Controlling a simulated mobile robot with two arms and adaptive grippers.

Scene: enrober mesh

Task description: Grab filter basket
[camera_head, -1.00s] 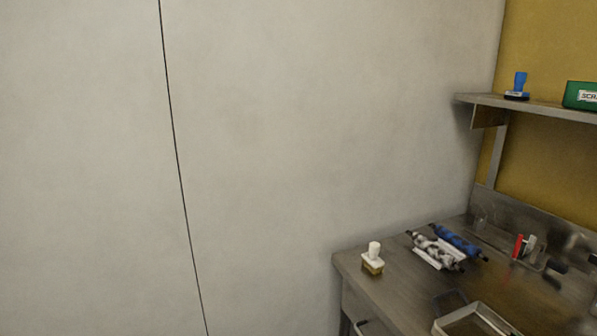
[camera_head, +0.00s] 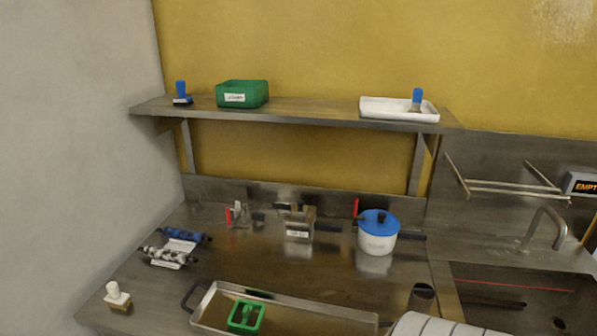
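I cannot tell for sure which thing is the filter basket. A small green open square holder (camera_head: 246,317) sits in the long metal tray (camera_head: 315,312) at the front of the steel counter, with something green inside it. A labelled metal container (camera_head: 299,226) stands near the back of the counter with handles sticking out of it.
A pot with a blue lid (camera_head: 378,234) stands right of the container. Rollers (camera_head: 170,255) and a white-handled brush (camera_head: 117,297) lie on the left. A shelf (camera_head: 300,117) holds a green bin (camera_head: 243,94) and a white tray (camera_head: 398,109). A sink (camera_head: 520,300) is at right.

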